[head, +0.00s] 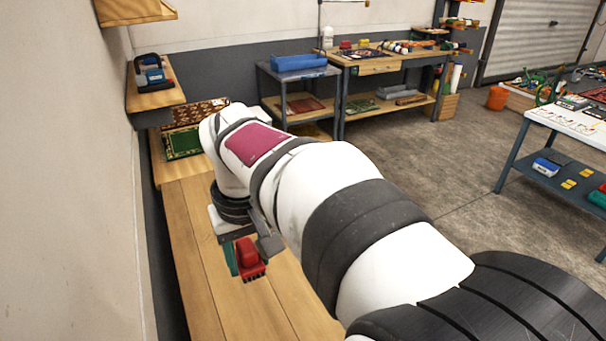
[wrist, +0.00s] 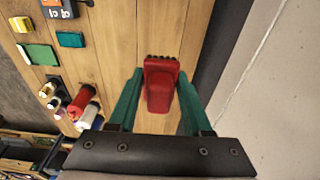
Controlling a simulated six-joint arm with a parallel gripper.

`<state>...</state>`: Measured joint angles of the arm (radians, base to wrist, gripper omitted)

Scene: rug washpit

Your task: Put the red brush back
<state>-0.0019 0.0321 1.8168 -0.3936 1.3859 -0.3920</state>
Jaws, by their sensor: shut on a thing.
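The red brush (head: 250,258) is between the green fingers of my gripper (head: 242,262), over the wooden bench top (head: 195,235). In the wrist view the red brush (wrist: 162,88) lies lengthwise between the fingertips of my gripper (wrist: 158,82), with dark bristle ends at its far edge. My gripper is shut on it. I cannot tell how high the brush is above the boards. My arm hides much of the bench to the right in the head view.
A wall (head: 75,180) runs close along the bench's left side. Red and green rugs (head: 183,144) lie at the bench's far end. Boards around the brush are bare.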

